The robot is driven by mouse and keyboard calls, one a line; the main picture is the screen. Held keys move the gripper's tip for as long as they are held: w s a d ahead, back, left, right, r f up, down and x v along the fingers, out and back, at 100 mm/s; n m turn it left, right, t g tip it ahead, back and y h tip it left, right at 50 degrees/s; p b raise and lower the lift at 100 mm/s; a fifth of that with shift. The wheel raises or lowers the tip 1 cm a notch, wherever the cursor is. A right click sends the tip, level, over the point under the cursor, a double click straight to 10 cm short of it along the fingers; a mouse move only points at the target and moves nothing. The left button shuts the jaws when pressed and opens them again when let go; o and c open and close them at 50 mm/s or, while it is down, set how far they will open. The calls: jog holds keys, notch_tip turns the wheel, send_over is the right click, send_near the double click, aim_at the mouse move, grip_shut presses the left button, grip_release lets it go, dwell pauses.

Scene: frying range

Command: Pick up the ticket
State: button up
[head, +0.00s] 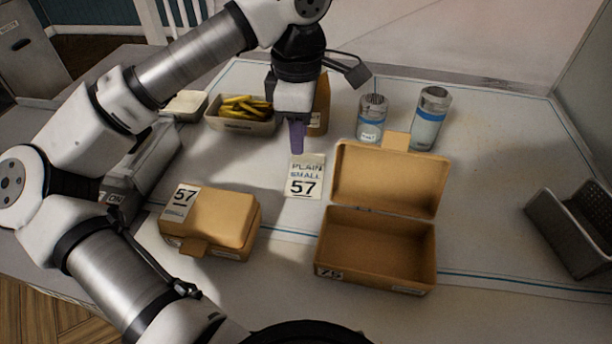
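The ticket (304,178) is a small pale card reading "PLAIN SMALL 57". It appears to lie on the counter just behind and left of the open box. My gripper (297,150) points down, with its purple fingertips at the ticket's far edge. I cannot tell whether they touch it. The fingers show edge-on as one narrow shape, so the gap between them is hidden.
A closed brown box (222,222) bearing a "57" label sits front left. An open, empty brown box (375,245) marked "75" is right of it. Behind stand a tray of fries (238,127), a shaker (371,118) and a cup (430,118). A metal basket (570,235) is far right.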

aim_at(305, 175)
notch_tip(305, 175, down, 4)
jog(key=shift+w+f+b, duration=0.1)
jog(key=shift+b, duration=0.7)
jog(key=shift+c, duration=0.4)
grip_shut()
